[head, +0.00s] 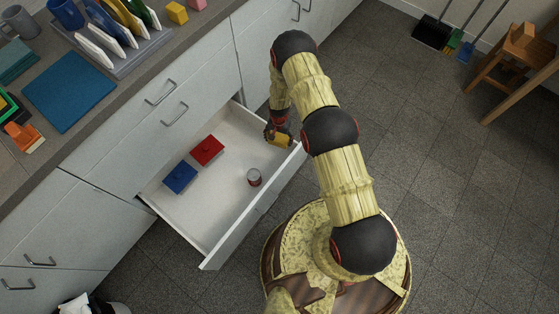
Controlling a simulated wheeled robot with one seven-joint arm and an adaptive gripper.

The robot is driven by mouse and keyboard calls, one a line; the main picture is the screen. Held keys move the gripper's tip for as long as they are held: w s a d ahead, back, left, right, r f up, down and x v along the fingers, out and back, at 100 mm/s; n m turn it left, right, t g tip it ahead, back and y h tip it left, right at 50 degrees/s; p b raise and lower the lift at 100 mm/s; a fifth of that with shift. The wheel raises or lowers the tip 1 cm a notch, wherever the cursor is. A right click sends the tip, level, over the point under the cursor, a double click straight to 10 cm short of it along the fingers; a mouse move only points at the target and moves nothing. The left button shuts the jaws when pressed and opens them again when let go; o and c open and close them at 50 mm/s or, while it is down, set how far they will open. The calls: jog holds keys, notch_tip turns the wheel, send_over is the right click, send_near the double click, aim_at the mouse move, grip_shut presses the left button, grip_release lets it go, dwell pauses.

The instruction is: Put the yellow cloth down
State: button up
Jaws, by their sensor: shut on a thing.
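The fingers are small and partly hidden by the cloth and the wrist. I cannot tell how high above the drawer floor the cloth is.
A wooden stool (515,62) stands far right.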

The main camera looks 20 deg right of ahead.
aim_at(279, 161)
notch_tip(279, 161, down, 18)
jog(key=m+b, duration=0.3)
jog(key=shift+s+a, duration=0.1)
jog(key=shift+s, duration=0.05)
jog(key=shift+f+b, duration=1.05)
jog(key=shift+f, duration=1)
jog(key=shift+f, duration=0.15)
jog(key=o, duration=1.1)
